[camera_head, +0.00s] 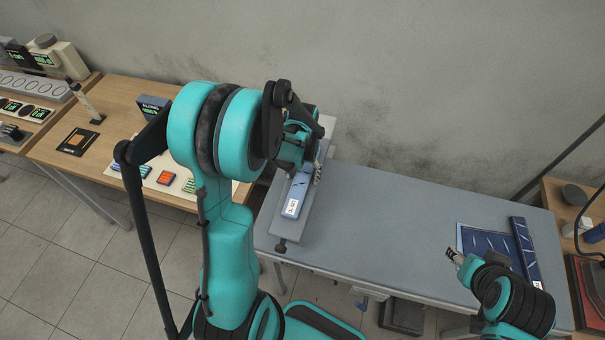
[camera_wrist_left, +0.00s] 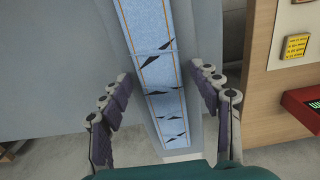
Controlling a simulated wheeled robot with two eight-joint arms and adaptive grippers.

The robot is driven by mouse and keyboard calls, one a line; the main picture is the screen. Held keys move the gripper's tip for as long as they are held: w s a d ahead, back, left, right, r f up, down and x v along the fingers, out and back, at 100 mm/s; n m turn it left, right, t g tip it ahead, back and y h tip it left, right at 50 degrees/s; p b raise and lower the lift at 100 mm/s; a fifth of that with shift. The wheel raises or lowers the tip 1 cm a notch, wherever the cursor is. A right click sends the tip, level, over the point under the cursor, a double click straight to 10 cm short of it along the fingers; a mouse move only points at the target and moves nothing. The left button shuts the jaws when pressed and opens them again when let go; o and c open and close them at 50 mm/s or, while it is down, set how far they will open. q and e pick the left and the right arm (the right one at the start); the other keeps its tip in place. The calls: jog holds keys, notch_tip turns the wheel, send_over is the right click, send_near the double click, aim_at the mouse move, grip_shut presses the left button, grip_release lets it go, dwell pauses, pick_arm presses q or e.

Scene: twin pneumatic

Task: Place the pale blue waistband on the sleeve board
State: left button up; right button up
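The pale blue waistband (camera_head: 297,193) is a long strip with a white label at its near end. It lies lengthwise along the narrow grey sleeve board (camera_head: 285,228). In the left wrist view the waistband (camera_wrist_left: 158,75) shows orange edge stitching and dark marks and runs between my fingers. My left gripper (camera_head: 312,173) is over the far part of the strip, which the arm partly hides. Its fingers (camera_wrist_left: 163,88) are spread, one each side of the waistband with gaps. My right gripper (camera_head: 453,255) is over the right of the table; whether its fingers are apart is unclear.
The grey padded table (camera_head: 385,220) is clear in the middle. A dark blue panel (camera_head: 488,243) and a darker blue strip (camera_head: 525,250) lie at its right. A wooden bench (camera_head: 120,100) with coloured blocks and devices stands left; another wooden bench (camera_head: 555,200) stands right.

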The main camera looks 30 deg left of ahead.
aim_at(302, 177)
pick_arm(q)
jog(key=shift+r+p, duration=0.3)
jog(key=shift+r, duration=0.05)
notch_tip(302, 177, up, 11)
jog(key=p, duration=0.2)
jog(key=s+d+r+m+t, duration=0.2)
jog(key=s+d+r+t, duration=0.5)
jog(key=s+d, duration=0.3)
jog(key=shift+s+d+m, duration=0.3)
jog(key=shift+s, duration=0.3)
jog(key=shift+f, duration=0.15)
